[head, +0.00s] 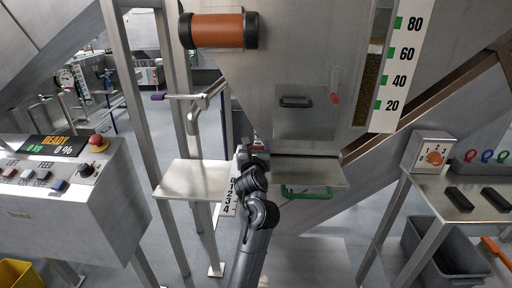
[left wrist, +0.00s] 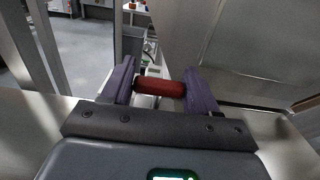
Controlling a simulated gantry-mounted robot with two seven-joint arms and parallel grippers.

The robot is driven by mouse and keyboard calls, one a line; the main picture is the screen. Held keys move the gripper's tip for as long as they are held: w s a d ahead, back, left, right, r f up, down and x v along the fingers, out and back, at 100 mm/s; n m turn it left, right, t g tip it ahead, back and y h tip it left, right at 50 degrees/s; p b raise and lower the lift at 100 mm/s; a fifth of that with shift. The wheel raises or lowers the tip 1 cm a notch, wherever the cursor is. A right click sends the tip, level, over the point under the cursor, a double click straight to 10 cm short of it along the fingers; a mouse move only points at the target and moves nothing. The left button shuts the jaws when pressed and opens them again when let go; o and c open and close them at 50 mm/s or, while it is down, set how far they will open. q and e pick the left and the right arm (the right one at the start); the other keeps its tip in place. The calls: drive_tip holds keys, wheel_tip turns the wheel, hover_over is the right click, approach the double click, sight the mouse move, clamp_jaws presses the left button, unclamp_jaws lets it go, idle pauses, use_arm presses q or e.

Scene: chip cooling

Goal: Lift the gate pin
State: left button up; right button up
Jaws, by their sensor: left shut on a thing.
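A red cylindrical handle (left wrist: 165,88), which looks like the gate pin's grip, lies crosswise between the two purple-grey fingers of my left gripper (left wrist: 160,88) in the left wrist view. The fingers are shut on its ends. In the head view my left gripper (head: 252,152) is at the centre, at the gap between the two metal shelves, beside a numbered scale strip (head: 230,192). My gripper and arm mostly hide the handle there, and the pin's lower part cannot be made out. My right gripper is not in view.
A metal shelf (head: 190,180) stands left of the gripper and another ledge (head: 310,172) right of it, under a panel with a black handle (head: 296,101). A green handle (head: 305,192) is below. A control box (head: 70,190) stands at left, a side table (head: 450,200) at right.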

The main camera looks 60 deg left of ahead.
use_arm(q)
drive_tip(key=shift+c, duration=1)
drive_tip(key=shift+r+p, duration=0.3)
drive_tip(key=shift+r, duration=0.75)
drive_tip(key=o, duration=1.4)
drive_tip(key=shift+o, duration=0.2)
